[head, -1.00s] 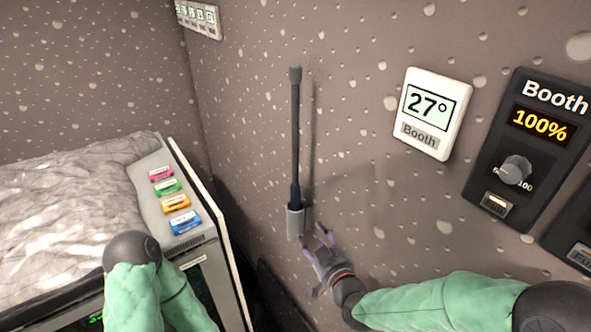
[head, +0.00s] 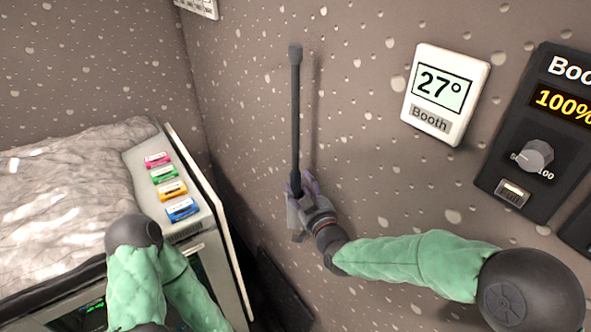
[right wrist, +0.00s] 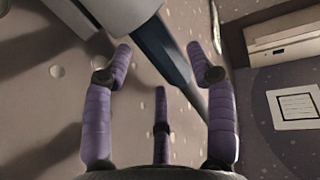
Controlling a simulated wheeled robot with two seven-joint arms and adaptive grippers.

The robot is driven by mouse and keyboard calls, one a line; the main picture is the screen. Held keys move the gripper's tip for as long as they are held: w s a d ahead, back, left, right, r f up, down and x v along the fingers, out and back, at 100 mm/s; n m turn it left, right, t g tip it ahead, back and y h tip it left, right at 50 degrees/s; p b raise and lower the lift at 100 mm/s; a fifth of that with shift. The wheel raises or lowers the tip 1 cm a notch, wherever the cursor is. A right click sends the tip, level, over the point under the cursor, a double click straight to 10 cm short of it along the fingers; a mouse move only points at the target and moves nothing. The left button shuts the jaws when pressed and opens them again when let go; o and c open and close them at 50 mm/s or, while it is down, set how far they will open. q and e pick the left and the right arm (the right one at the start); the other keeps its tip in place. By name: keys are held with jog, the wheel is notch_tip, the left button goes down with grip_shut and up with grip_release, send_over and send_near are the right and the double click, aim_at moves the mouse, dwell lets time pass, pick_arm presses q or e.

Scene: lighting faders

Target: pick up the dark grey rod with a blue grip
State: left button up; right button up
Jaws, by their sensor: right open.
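The dark grey rod (head: 295,115) stands upright against the speckled wall, with a thicker block at its top. Its lower end is at my right gripper (head: 300,188), which hides most of the grey holder there. In the right wrist view, a dark blue-grey faceted length, which looks like the rod's grip (right wrist: 177,68), runs between the spread purple fingers of my right gripper (right wrist: 160,58). The fingers are open, and I cannot tell whether any touches it. A wider grey piece, likely the holder (right wrist: 120,14), is beyond. My left arm shows at lower left, but its gripper is out of view.
A thermostat panel (head: 446,94) reading 27° and a black Booth dimmer panel (head: 540,140) with a knob are on the wall to the right. A cabinet edge with several coloured labels (head: 171,189) stands at left, beside a grey quilted cover (head: 60,200).

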aim_at(300, 183)
jog(key=shift+x, duration=1.65)
jog(key=shift+f, duration=0.1)
jog(key=c, duration=1.1)
jog(key=shift+r, duration=0.2)
